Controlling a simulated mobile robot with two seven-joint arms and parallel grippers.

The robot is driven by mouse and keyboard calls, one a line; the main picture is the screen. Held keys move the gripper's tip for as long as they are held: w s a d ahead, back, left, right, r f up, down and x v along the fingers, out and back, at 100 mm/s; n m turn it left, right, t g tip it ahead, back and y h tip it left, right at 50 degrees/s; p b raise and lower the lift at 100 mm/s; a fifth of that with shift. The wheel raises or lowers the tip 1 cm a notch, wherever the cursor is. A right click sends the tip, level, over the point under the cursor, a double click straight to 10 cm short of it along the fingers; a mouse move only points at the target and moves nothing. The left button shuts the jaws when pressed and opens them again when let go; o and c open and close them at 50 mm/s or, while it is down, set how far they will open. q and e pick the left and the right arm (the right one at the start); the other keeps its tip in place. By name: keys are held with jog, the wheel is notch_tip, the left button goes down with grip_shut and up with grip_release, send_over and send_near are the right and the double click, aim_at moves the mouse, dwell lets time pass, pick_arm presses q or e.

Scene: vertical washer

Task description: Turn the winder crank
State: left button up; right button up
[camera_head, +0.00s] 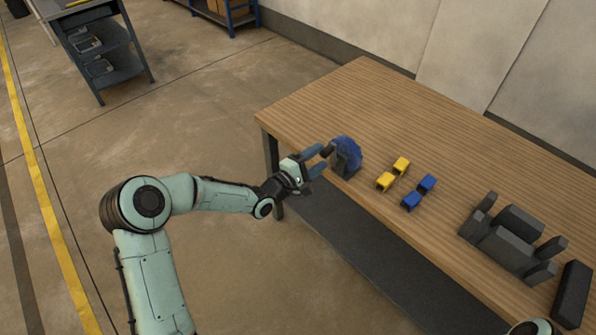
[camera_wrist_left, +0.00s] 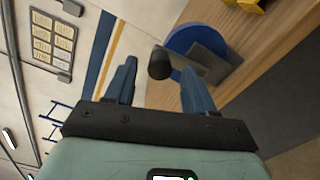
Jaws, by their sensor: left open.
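The winder stands near the table's left front corner, with a blue disc (camera_head: 346,152) and a dark grey support (camera_head: 347,167). Its crank knob (camera_head: 328,150), a black cylinder, sticks out toward my left gripper (camera_head: 321,160). The left gripper is open with its blue fingers pointing at the winder. In the left wrist view the black knob (camera_wrist_left: 159,64) shows between the two fingertips, with a gap on either side; the blue disc (camera_wrist_left: 197,40) and grey support (camera_wrist_left: 208,65) lie behind the right finger. The crank's arm is not clear. My right gripper is out of view.
On the wooden table (camera_head: 350,90), yellow blocks (camera_head: 385,181) and blue blocks (camera_head: 411,201) sit right of the winder. A dark grey fixture (camera_head: 505,247) and a black block (camera_head: 572,293) stand further right. The table's back left is clear.

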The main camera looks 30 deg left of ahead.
pick_arm(q)
jog(key=v, duration=1.1)
jog(key=s+d+f+m+g+y+p, duration=0.1)
jog(key=s+d+f+m+g, duration=0.25)
jog(key=f, duration=0.75)
jog(key=s+d+f+m+g+y+p, duration=0.15)
jog(key=s+d+f+g, duration=0.3)
jog(key=f, duration=0.75)
jog(key=s+d+f+m+g, duration=0.2)
jog(key=s+f+m+g, duration=0.2)
jog(key=s, duration=0.6)
jog(key=s+d+f+m+g, duration=0.3)
jog(key=s+f+g, duration=0.3)
jog(key=s, duration=0.5)
jog(key=shift+s+d+m, duration=0.3)
jog(key=shift+s+m, duration=0.05)
jog(key=shift+m, duration=0.55)
jog(key=shift+c, duration=1.1)
jog(key=shift+w, duration=0.1)
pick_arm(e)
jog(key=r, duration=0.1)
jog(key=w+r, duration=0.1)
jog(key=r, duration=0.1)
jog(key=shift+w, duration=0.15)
pick_arm(q)
jog(key=shift+d, duration=0.1)
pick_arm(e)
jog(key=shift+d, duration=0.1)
